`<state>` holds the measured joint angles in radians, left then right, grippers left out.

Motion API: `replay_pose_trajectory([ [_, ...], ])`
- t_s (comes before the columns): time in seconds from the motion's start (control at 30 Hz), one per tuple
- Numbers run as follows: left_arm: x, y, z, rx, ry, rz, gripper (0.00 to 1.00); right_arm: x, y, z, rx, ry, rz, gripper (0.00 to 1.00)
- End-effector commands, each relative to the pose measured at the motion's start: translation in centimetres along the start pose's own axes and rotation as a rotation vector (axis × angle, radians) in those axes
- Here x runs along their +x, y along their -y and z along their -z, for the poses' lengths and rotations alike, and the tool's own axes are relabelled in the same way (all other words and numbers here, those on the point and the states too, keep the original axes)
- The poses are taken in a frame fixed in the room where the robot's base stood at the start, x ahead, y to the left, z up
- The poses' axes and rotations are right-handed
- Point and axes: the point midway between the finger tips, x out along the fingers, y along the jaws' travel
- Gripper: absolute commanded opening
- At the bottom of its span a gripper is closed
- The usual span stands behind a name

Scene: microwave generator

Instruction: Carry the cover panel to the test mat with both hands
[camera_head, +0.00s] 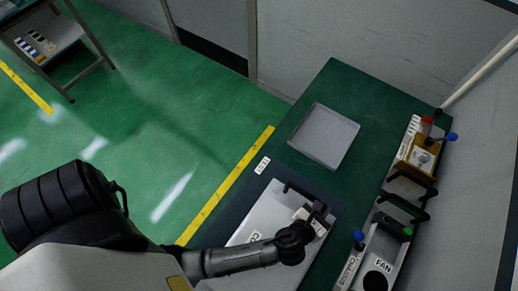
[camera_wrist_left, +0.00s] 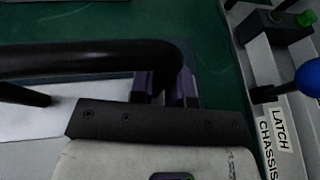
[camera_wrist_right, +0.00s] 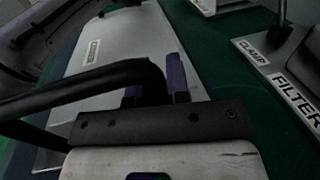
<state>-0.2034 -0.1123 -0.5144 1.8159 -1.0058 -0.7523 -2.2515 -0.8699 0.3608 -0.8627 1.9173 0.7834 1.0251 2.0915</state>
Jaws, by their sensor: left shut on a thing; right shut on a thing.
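The cover panel (camera_head: 262,212) is a pale flat plate with black bar handles. It lies over the dark test mat (camera_head: 236,208), whose label shows at the mat's far left corner; I cannot tell whether it touches the mat. My left gripper (camera_head: 318,215) is at the panel's far end, shut on a black handle (camera_wrist_left: 80,58); its purple fingers show in the left wrist view (camera_wrist_left: 165,88). My right gripper (camera_wrist_right: 155,88) is shut on another black handle (camera_wrist_right: 80,85); the panel (camera_wrist_right: 115,50) also shows there. The right gripper is outside the head view.
A shallow grey tray (camera_head: 325,135) sits farther back on the green table. Along the right edge stand labelled fixtures, one marked FAN (camera_head: 378,278) and an orange one (camera_head: 420,152), with coloured knobs. Walls stand behind and to the right.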

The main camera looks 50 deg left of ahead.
Motion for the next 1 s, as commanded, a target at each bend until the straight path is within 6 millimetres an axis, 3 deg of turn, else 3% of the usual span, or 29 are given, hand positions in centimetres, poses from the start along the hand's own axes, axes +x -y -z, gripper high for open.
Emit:
replay_pose_trajectory([
  [0.13,0.5,0.0,1.0,0.0,0.003,0.0,0.0,0.0,0.0,1.1,0.002,0.001,0.0,0.0],
  [0.17,0.3,0.0,0.7,0.001,0.0,0.0,0.2,0.0,0.0,0.8,0.001,-0.001,0.0,0.19],
  [0.4,0.3,0.0,0.7,0.0,0.0,0.0,0.42,0.0,0.0,0.7,0.0,0.0,0.0,0.42],
  [0.73,-0.2,0.0,0.7,0.0,0.0,0.001,0.42,0.0,0.0,0.7,0.0,0.0,0.0,0.42],
  [1.0,-4.6,0.0,0.8,0.0,-0.002,0.002,0.42,0.0,0.0,0.7,0.0,0.0,0.0,0.42],
])
